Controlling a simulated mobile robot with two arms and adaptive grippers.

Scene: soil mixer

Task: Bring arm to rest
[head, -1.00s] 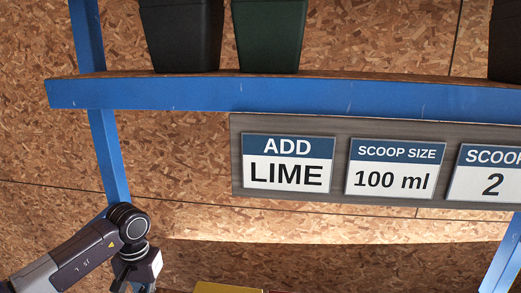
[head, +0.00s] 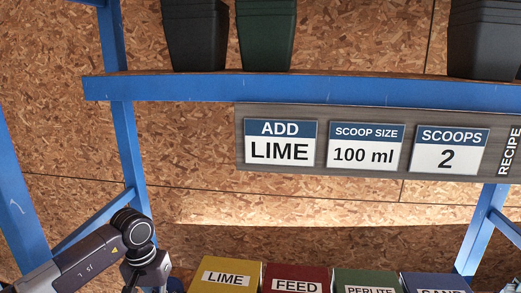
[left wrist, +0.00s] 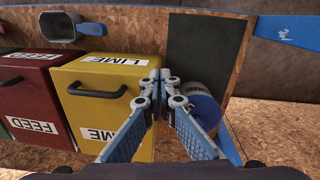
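My left arm comes in from the lower left in the head view, with its wrist joint (head: 133,228) in front of the board wall. The left gripper itself is largely cut off or hidden there. In the left wrist view my left gripper (left wrist: 161,88) shows its two fingers converging and meeting at the tips, with nothing visible between them. It appears in front of the right edge of the yellow LIME bin (left wrist: 85,75). My right gripper is in neither view.
A red FEED bin (left wrist: 22,80) stands left of the yellow one. A round blue-and-grey container (left wrist: 205,105) is right of the gripper. Blue rack posts (head: 122,150) and a recipe board (head: 240,150) stand ahead.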

